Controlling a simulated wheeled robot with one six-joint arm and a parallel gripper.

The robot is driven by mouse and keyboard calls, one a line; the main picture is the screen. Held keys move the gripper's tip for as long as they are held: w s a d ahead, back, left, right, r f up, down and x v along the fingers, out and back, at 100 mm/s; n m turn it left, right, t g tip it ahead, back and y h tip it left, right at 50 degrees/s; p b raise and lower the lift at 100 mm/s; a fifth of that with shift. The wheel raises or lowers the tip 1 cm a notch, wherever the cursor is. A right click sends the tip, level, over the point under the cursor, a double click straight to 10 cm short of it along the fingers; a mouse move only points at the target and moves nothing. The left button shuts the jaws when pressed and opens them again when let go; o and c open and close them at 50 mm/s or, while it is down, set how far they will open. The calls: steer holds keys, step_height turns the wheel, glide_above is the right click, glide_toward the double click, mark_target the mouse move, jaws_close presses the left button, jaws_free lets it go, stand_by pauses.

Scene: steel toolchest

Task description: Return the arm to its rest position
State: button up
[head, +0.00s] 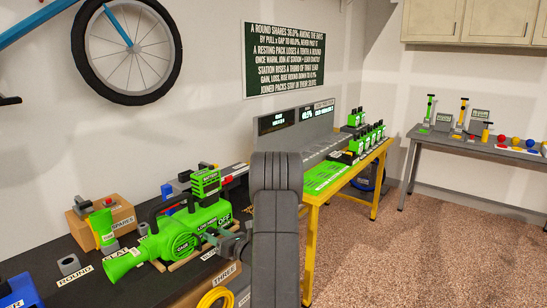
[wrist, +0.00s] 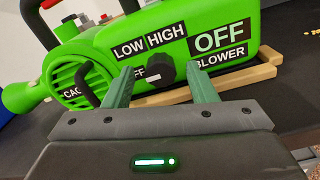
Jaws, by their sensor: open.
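My arm (head: 275,230) rises in the middle of the head view and hides part of the bench behind it. My gripper (wrist: 160,88) shows in the wrist view with its two green-grey fingers apart and nothing held between them. The fingers point at a green blower (wrist: 205,35) marked LOW, HIGH and OFF. A black knob (wrist: 160,72) on the blower shows between the fingertips; I cannot tell whether they touch it. In the head view the blower (head: 185,228) lies on the dark bench, and my gripper (head: 230,240) is at its right front side.
The dark bench (head: 125,285) also holds a cardboard box (head: 117,213) and a grey ring (head: 69,265). A yellow-legged table (head: 312,240) with green packs stands behind my arm. A grey table (head: 480,150) stands at the right. The speckled floor (head: 440,250) at the right is clear.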

steer(key=v, duration=0.5)
steer(key=shift+s+d+b, duration=0.2)
steer(key=shift+d+b, duration=0.1)
steer(key=shift+b, duration=0.05)
